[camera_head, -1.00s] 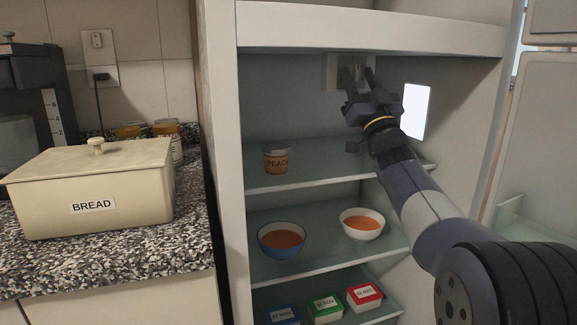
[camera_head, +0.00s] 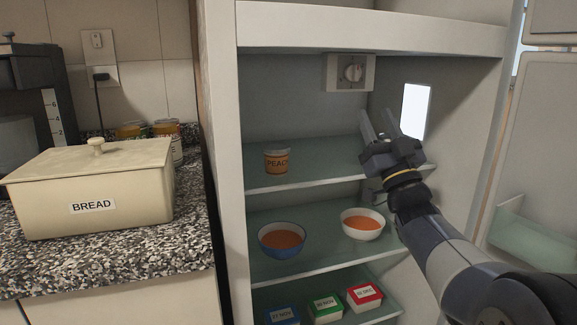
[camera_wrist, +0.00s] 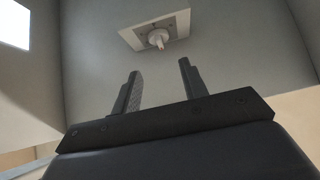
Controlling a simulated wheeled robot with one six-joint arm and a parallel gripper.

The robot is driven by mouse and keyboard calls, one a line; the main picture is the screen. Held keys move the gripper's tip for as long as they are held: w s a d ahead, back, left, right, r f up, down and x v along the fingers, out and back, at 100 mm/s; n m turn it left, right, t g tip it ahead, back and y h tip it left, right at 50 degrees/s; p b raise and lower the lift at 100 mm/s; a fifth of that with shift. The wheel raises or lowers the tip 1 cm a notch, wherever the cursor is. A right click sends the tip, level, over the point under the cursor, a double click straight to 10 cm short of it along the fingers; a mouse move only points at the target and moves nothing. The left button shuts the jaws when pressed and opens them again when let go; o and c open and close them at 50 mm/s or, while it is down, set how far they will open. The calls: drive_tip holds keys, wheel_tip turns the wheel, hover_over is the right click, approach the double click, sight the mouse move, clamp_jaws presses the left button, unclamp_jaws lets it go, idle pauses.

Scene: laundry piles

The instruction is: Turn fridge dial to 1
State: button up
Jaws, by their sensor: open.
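The fridge dial (camera_head: 352,73) is a round pale knob on a square plate (camera_head: 330,74) at the top of the fridge's back wall. Its numbers are too small to read in the head view. In the wrist view the dial (camera_wrist: 158,38) sits beyond the fingertips on its light plate, and a small reddish mark shows on the knob. My gripper (camera_head: 378,122) is open and empty, below and to the right of the dial, apart from it. Its two fingers also show spread in the wrist view (camera_wrist: 160,75).
A lit white panel (camera_head: 416,111) is on the fridge's right wall beside my gripper. A peach jar (camera_head: 276,161) stands on the upper shelf (camera_head: 310,165). A blue bowl (camera_head: 282,240) and a white bowl (camera_head: 362,224) stand below, with lidded boxes (camera_head: 325,306) lower down.

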sight(357, 74)
drive_tip(key=x, duration=1.1)
drive_tip(key=shift+s+a+r+m+t+h+p, duration=0.1)
drive_tip(key=shift+m+t+h+p, duration=0.2)
drive_tip(key=shift+m+h, duration=1.35)
drive_tip(key=shift+s+a+m+t+h+p, duration=0.1)
drive_tip(key=shift+m+h+p, duration=0.25)
drive_tip(key=shift+m+h, duration=1.25)
drive_tip(key=m+h+p, duration=0.2)
drive_tip(key=m+h, duration=0.2)
drive_tip(key=shift+a+r+m+p, duration=0.1)
drive_tip(key=shift+r+m+p, duration=0.05)
drive_tip(key=shift+m+p, duration=0.2)
drive_tip(key=m+g+h+p, duration=0.1)
drive_tip(key=m+h+p, duration=0.1)
drive_tip(key=m+p, duration=0.1)
drive_tip(key=m+g+h+p, duration=0.2)
drive_tip(key=m+p, duration=0.1)
drive_tip(key=p, duration=0.2)
drive_tip(key=m+g+h+p, duration=0.2)
drive_tip(key=m+p, duration=0.1)
drive_tip(key=p, duration=0.1)
drive_tip(key=shift+a+r+m+h+p, duration=0.2)
drive_tip(key=shift+m+h+p, duration=0.1)
drive_tip(key=shift+m, duration=0.1)
drive_tip(key=shift+s+m+g+p, duration=0.1)
drive_tip(key=shift+m+g+p, duration=0.25)
drive_tip(key=shift+p, duration=0.25)
drive_tip(key=shift+f+m, duration=0.15)
drive_tip(key=shift+m, duration=0.1)
